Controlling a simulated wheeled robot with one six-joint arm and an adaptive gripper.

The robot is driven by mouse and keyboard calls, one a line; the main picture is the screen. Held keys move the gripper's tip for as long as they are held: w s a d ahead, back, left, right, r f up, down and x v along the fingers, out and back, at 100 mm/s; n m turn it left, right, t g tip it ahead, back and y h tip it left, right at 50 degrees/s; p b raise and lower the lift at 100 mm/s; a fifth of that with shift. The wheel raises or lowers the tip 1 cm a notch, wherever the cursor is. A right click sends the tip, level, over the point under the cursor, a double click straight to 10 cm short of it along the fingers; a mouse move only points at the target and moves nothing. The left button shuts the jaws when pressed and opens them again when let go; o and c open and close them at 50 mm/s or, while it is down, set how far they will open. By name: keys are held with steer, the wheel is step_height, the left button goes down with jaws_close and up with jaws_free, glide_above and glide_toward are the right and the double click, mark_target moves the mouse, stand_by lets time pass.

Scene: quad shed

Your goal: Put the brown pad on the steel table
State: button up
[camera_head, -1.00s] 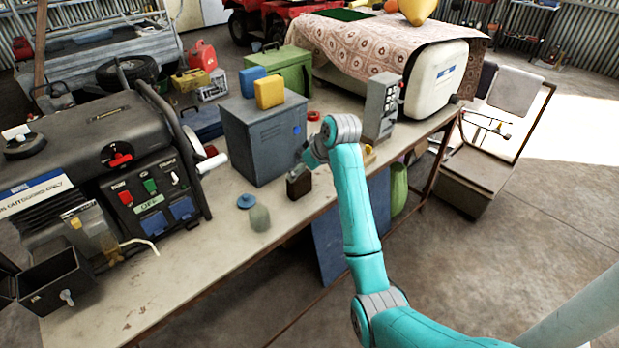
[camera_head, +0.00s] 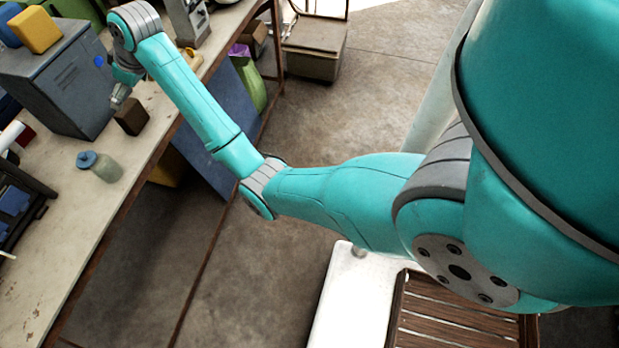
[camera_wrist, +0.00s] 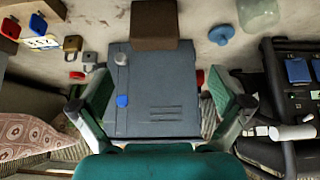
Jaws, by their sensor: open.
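A brown block (camera_head: 131,116), which looks like the brown pad, stands on a pale, worn workbench top (camera_head: 62,215) near its front edge. It also shows at the top of the wrist view (camera_wrist: 154,25). My gripper (camera_head: 120,92) is just above and beside the block, partly hidden by my own arm. In the wrist view my gripper's fingers (camera_wrist: 158,84) are spread wide with nothing held between them. The block lies beyond the fingertips, apart from them. I cannot tell whether this workbench is the steel table; no other table shows clearly.
A grey metal cabinet (camera_head: 65,85) stands close behind the block, with a yellow block (camera_head: 35,30) on top. Dark equipment (camera_head: 18,195) is at left. The concrete floor (camera_head: 375,90) right of the bench is mostly clear.

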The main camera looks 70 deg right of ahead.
steer(key=s+a+f+t, duration=0.1)
steer(key=s+a+f, duration=0.3)
steer(key=f, duration=0.3)
steer(key=s+a+f+m+t, duration=0.1)
steer(key=s+a+f, duration=0.35)
steer(key=f, duration=0.35)
steer(key=s+a+f, duration=0.4)
steer(key=s+f, duration=0.1)
steer(key=f, duration=0.2)
steer(key=s+a+f+t+h, duration=0.1)
steer(key=s+a+f, duration=0.15)
steer(key=s, duration=0.55)
steer(key=s+a+f+t, duration=0.15)
steer(key=s+a, duration=0.25)
steer(key=s, duration=0.4)
steer(key=s+a+r+t, duration=0.1)
steer(key=s+a+r, duration=0.1)
steer(key=s+r, duration=0.6)
steer(key=s+a+r+t, duration=0.2)
steer(key=s+r, duration=0.5)
steer(key=s, duration=1)
steer(key=shift+s+a+r+n+y, duration=0.2)
steer(key=shift+a+r+n+y, duration=0.1)
steer(key=shift+a+r+y, duration=0.15)
